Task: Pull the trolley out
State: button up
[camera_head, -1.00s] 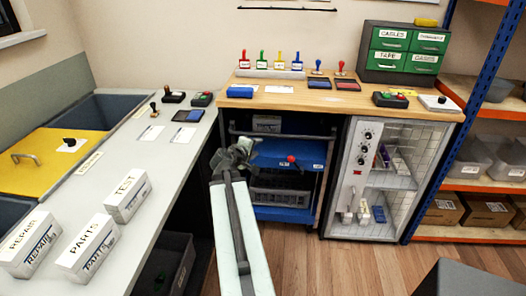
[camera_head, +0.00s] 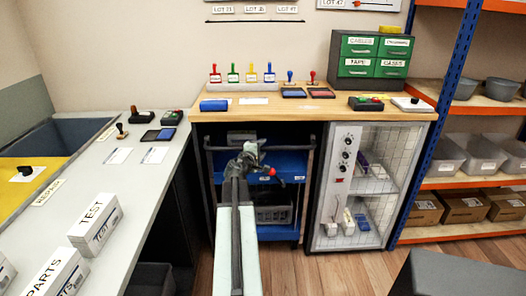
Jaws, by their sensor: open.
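The blue trolley (camera_head: 292,162) stands under the wooden bench, between the grey counter and the glass-fronted cabinet. Its dark handle rail (camera_head: 222,148) runs across its front at the top. A red knob (camera_head: 272,171) shows at the trolley's upper shelf, just right of my gripper. A dark crate (camera_head: 274,213) sits on the lower shelf. My gripper (camera_head: 252,153) is open in front of the trolley, at about the height of the rail. My arm hides the trolley's left middle part. I cannot tell whether the gripper touches the rail.
The grey counter (camera_head: 130,177) is on the left, with white boxes (camera_head: 95,222) on it. The wire-glass cabinet (camera_head: 365,185) stands close on the trolley's right. Wooden floor (camera_head: 330,272) lies open in front. A dark grey block (camera_head: 450,272) is at the lower right.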

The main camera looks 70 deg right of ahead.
jog(key=shift+d, duration=0.15)
grip_shut()
dwell(1.4)
